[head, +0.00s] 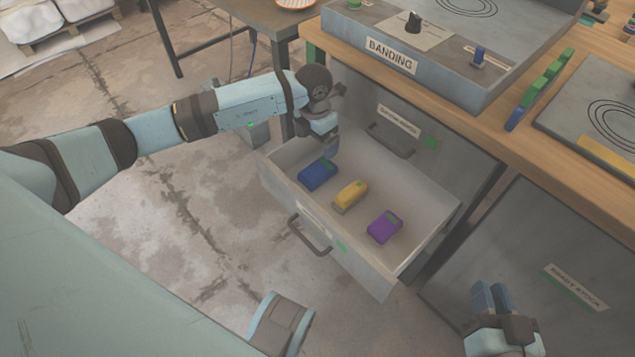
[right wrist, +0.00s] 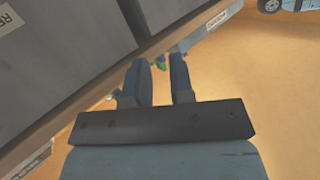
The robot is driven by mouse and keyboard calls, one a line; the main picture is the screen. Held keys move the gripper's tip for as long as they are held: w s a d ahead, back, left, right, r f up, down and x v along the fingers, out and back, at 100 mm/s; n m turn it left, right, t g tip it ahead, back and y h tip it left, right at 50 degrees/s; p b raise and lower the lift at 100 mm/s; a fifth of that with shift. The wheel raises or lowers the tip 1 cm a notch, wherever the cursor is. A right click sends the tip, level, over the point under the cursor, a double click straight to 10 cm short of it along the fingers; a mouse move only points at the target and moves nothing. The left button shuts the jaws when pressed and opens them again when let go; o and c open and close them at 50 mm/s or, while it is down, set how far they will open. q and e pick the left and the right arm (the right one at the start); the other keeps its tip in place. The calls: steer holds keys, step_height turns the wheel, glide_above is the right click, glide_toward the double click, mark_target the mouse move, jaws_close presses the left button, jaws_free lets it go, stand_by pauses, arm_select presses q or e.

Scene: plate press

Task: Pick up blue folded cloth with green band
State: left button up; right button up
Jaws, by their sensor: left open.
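The blue folded cloth (head: 317,175) lies in the open drawer (head: 421,222), at its left end in the head view. Its band is too small to make out clearly. My left gripper (head: 328,148) is just above and behind the blue cloth, pointing down into the drawer. It is open, and no cloth shows in it. My right gripper (head: 490,296) is at the lower right of the head view, away from the drawer. In the right wrist view its two fingers (right wrist: 158,85) stand apart with nothing between them.
A yellow cloth (head: 351,195) and a purple cloth (head: 384,227) lie in the same drawer, right of the blue one. The wooden bench with the banding machine (head: 390,56) stands behind the drawer. A closed grey cabinet (head: 530,260) is to the right.

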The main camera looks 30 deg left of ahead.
arm_select(q)
steer(key=b, duration=0.2)
glide_above(314, 172)
step_height(314, 172, down, 8)
steer(key=shift+w+f, duration=0.15)
step_height(314, 172, down, 5)
steer(key=shift+f+b, duration=0.2)
steer(key=shift+b, duration=0.95)
steer(key=c, duration=1)
arm_select(e)
step_height(314, 172, up, 6)
steer(key=a+t+y, duration=0.2)
steer(key=y, duration=0.1)
steer(key=shift+a+t, duration=0.2)
steer(key=shift+t, duration=0.2)
arm_select(q)
steer(key=shift+r, duration=0.1)
arm_select(e)
steer(key=shift+r, duration=0.1)
